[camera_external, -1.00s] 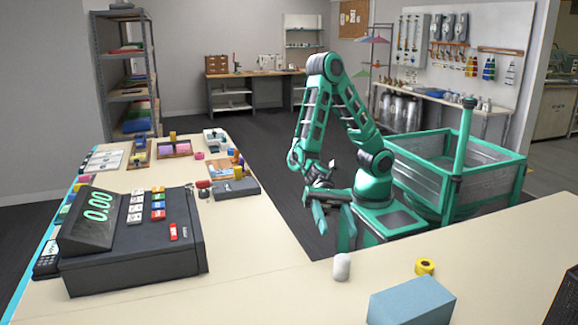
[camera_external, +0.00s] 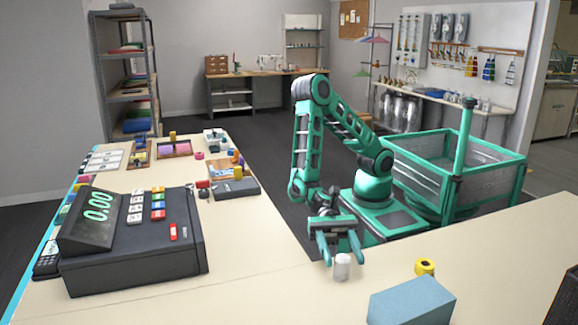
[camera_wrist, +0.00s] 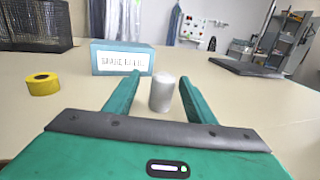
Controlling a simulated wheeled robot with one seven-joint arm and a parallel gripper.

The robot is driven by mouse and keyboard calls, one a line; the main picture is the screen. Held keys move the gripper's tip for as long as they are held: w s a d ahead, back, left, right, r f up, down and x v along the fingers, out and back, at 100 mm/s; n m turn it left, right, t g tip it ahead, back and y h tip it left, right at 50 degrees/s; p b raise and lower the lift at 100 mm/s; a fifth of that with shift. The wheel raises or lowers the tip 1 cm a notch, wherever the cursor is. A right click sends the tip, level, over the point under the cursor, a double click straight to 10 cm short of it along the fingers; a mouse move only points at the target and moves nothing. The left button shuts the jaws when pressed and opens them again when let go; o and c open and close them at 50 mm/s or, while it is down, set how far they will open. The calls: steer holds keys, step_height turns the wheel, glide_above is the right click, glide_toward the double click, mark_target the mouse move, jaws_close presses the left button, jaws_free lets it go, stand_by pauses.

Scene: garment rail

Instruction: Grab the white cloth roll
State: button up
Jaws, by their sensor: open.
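The white cloth roll (camera_external: 342,267) stands upright on the counter near its edge. In the wrist view the roll (camera_wrist: 163,92) shows between my two green fingers, closer to the right one. My gripper (camera_external: 343,261) is open, with its fingers low at the counter and reaching toward the roll. In the wrist view my gripper (camera_wrist: 158,78) has its fingers spread on either side of the roll. No contact between the fingers and the roll can be made out.
A yellow tape roll (camera_external: 425,267) and a blue-grey box (camera_external: 411,301) stand on the counter right of the cloth roll. In the wrist view the labelled box (camera_wrist: 122,58) is behind it. A dark cash register (camera_external: 135,240) is at the left. The counter between is clear.

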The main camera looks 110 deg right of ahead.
mark_target(344, 266)
steer(key=shift+w+x, duration=0.15)
steer(key=shift+x, duration=1.35)
steer(key=shift+w+x, duration=0.15)
steer(key=shift+x, duration=1.4)
steer(key=shift+d, duration=0.1)
steer(key=c, duration=1.1)
